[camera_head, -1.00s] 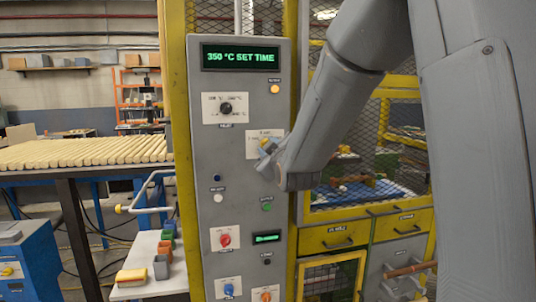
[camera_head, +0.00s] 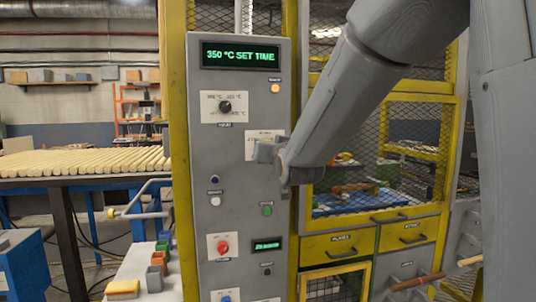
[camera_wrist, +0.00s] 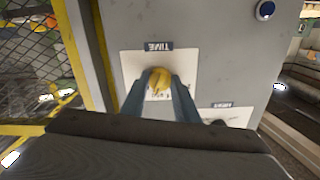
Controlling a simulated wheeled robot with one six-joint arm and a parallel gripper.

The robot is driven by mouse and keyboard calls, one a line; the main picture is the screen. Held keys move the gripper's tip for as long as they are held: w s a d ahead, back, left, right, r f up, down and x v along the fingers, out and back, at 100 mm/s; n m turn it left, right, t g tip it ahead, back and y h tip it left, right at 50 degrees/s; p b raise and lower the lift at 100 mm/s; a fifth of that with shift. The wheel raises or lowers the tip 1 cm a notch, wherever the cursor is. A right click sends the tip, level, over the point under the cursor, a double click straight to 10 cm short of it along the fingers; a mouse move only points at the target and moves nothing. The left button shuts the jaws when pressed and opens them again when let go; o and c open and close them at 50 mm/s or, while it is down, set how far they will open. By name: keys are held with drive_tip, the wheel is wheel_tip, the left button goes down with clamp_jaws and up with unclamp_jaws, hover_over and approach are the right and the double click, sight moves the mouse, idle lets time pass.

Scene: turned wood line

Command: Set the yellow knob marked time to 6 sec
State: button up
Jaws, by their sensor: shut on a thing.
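The yellow time knob (camera_wrist: 159,79) sits on a white plate (camera_wrist: 132,66) labelled TIME in the wrist view, where the picture is upside down. My gripper (camera_wrist: 160,88) is shut on the knob, one finger on each side of it. In the head view my gripper (camera_head: 268,152) is at the plate (camera_head: 262,134) and hides the knob. The pointer's setting and the plate's marks are too small or hidden to read. The display (camera_head: 240,55) on the grey panel (camera_head: 240,180) reads "350 °C SET TIME".
A black heat knob (camera_head: 225,106) sits above on its own plate. A red knob (camera_head: 223,246), a green button (camera_head: 267,210) and a small display (camera_head: 267,245) are lower on the panel. A yellow mesh cabinet (camera_head: 375,220) stands right. A table of wooden rods (camera_head: 80,163) is left.

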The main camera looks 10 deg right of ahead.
drive_tip(key=shift+m+b, duration=1.65)
drive_tip(key=shift+m, duration=2.05)
drive_tip(key=o, duration=1.1)
drive_tip(key=shift+c, duration=0.2)
drive_tip(key=shift+s, duration=0.1)
drive_tip(key=s+b, duration=0.1)
drive_tip(key=s, duration=0.6)
drive_tip(key=shift+s, duration=0.35)
drive_tip(key=shift+f, duration=0.1)
